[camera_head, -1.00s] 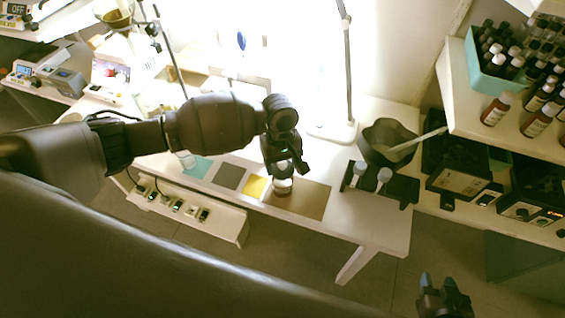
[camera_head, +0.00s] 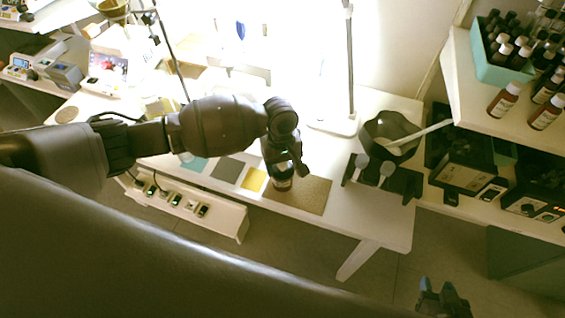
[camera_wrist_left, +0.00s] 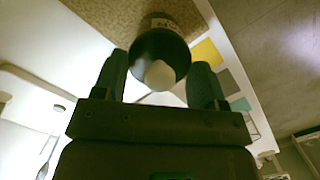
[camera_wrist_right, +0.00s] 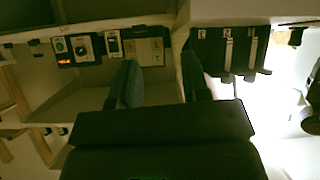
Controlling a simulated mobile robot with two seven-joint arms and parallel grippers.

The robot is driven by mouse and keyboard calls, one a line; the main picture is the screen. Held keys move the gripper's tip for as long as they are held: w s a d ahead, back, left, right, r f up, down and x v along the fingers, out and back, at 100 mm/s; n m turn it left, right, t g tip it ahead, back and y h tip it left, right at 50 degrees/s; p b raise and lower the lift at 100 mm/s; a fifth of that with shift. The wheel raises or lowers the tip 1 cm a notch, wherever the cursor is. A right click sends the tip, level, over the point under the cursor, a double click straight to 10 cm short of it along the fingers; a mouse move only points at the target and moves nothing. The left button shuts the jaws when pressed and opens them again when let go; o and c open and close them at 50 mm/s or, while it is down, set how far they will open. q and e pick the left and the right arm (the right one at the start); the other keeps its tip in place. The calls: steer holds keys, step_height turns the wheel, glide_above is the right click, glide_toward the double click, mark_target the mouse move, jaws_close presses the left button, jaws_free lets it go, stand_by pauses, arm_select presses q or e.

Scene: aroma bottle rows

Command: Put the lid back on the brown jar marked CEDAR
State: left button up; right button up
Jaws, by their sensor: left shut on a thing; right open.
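My left gripper (camera_head: 284,174) is over the brown mat (camera_head: 312,196) near the table's front edge. It is shut on a dark bottle or jar (camera_head: 282,184) with a pale label. In the left wrist view this dark body (camera_wrist_left: 160,48) sits between the two fingers, with a small pale rounded top (camera_wrist_left: 160,76) facing the camera. I cannot read CEDAR on the label. I cannot tell if the dark body rests on the mat, or whether the pale top is a lid. No separate lid is clearly visible. My right gripper (camera_head: 443,292) is open and empty, low at the right.
A dark mortar (camera_head: 390,136) and a black holder (camera_head: 382,180) with white-topped implements stand right of the mat. A lamp base (camera_head: 335,125) is behind. Brown bottles (camera_head: 504,99) and a teal crate (camera_head: 490,67) occupy the right shelf. Yellow (camera_head: 254,180) and grey patches lie left of the mat.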

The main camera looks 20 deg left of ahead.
steer(key=shift+w+a+r, duration=0.15)
steer(key=shift+w+r, duration=0.4)
steer(key=shift+r, duration=0.05)
arm_select(q)
steer(key=shift+p, duration=0.55)
arm_select(e)
steer(key=shift+s, duration=0.5)
steer(key=shift+w+r, duration=0.2)
steer(key=shift+w, duration=0.05)
steer(key=shift+w+r, duration=0.2)
steer(key=shift+w, duration=0.05)
steer(key=shift+r, duration=0.1)
steer(key=shift+r, duration=0.1)
arm_select(q)
steer(key=shift+p, duration=0.5)
arm_select(e)
steer(key=shift+s+r, duration=0.2)
steer(key=shift+s, duration=0.2)
steer(key=shift+w+r, duration=0.2)
steer(key=shift+w, duration=0.25)
